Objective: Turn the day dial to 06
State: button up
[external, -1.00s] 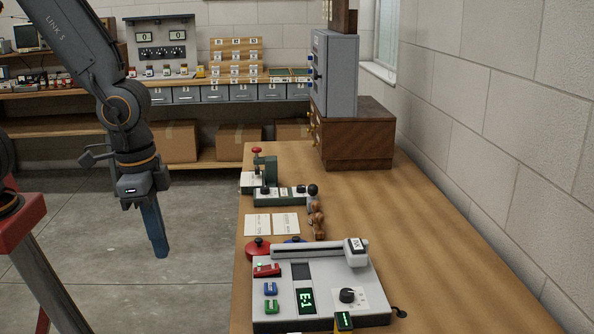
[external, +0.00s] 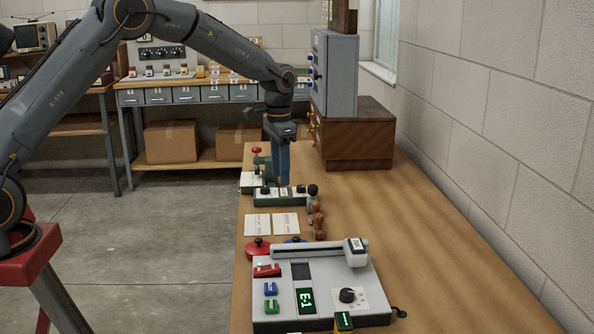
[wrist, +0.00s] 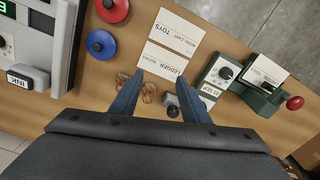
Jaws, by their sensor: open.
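The green box with dials (external: 280,197) stands on the bench in the external view, beyond two white cards. It has a dark knob on a pale face toward each end and a small label between them. In the wrist view, one dial (wrist: 224,73) shows plainly, with a label reading SEP (wrist: 209,91) beside it. The box's other end is hidden by my right finger and gripper body. Which dial is the day dial I cannot tell. My gripper (wrist: 160,76) is open and empty, pointing down. In the external view my gripper (external: 284,182) is above or just behind the box.
A knobbed stamp (wrist: 171,108) and wooden-handled pieces (wrist: 148,93) stand close beside the box. A green press with a red knob (external: 257,151) is behind it. White cards (external: 271,224) lie in front.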

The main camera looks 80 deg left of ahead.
jog(key=n+b, duration=0.1)
jog(key=b, duration=0.1)
send_over(265, 187)
jog(key=f, duration=0.3)
jog(key=shift+d+f, duration=0.2)
jog(key=shift+a+f, duration=0.1)
jog(key=shift+f, duration=0.15)
jog(key=shift+f+p, duration=0.85)
jog(key=shift+f, duration=2.75)
jog(key=c, duration=1.1)
jog(key=shift+o, duration=0.2)
jog(key=shift+m, duration=3)
jog(key=shift+r, duration=0.1)
